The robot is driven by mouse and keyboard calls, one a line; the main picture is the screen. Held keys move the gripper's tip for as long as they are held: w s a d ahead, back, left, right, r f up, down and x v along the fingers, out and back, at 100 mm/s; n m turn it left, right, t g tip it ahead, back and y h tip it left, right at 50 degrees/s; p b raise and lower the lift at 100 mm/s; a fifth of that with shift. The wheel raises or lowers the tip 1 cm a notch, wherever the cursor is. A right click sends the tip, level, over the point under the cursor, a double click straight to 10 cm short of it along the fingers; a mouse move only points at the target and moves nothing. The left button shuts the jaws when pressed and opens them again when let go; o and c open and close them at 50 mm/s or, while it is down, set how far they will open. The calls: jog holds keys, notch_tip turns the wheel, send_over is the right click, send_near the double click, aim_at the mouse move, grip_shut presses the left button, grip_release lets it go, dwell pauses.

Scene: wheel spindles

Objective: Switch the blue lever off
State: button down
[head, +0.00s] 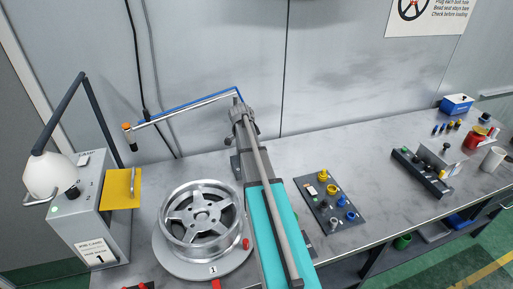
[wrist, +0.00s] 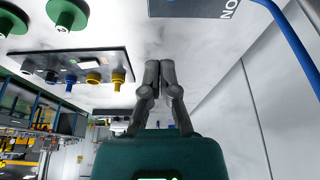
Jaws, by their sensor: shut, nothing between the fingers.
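I cannot make out a clear blue lever with an off mark in either view. Blue shows on small parts (head: 350,215) on a dark board (head: 318,213) and on a thin line along a jointed boom (head: 185,108) with an orange tip. In the wrist view, a thin blue curved piece (wrist: 294,45) runs at the upper right, beside a grey box (wrist: 232,6) with partly cut-off lettering. My gripper (wrist: 160,64) is shut and empty, its fingertips together in front of a pale surface. It touches nothing that I can see. I cannot pick it out in the head view.
A silver wheel (head: 202,218) lies flat at the left. Left of it stand a grey box (head: 98,222) and a white-shaded lamp (head: 48,175). Black blocks (head: 420,173), a white mug (head: 493,158) and a blue box (head: 456,104) stand right. Bare bench (head: 375,165) lies between.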

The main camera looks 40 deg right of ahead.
aim_at(219, 181)
jog(key=shift+p+v, duration=1.1)
jog(key=shift+v, duration=0.4)
jog(key=shift+w, duration=0.1)
jog(key=s+a+n, duration=0.2)
jog(key=a+n, duration=0.1)
jog(key=a, duration=0.4)
jog(key=s+a+n+y, duration=0.1)
jog(key=s+a+n, duration=0.1)
jog(key=a+n, duration=0.2)
jog(key=s+a+f+n+t, duration=0.1)
jog(key=s+a+n, duration=0.2)
jog(key=a, duration=0.7)
jog(key=shift+f+n+y, duration=0.1)
jog(key=shift+n+y, duration=0.3)
jog(key=shift+n, duration=0.2)
jog(key=s+a+n, duration=0.3)
jog(key=a, duration=0.1)
jog(key=s+a+n+y, duration=0.1)
jog(key=s+a+n, duration=0.2)
jog(key=a, duration=0.2)
jog(key=s+a+n, duration=0.3)
jog(key=a, duration=0.2)
jog(key=shift+s+f+n+y+b, duration=0.2)
jog(key=shift+f+n+y+b, duration=0.05)
jog(key=shift+n+y+b, duration=0.15)
jog(key=shift+d, duration=0.1)
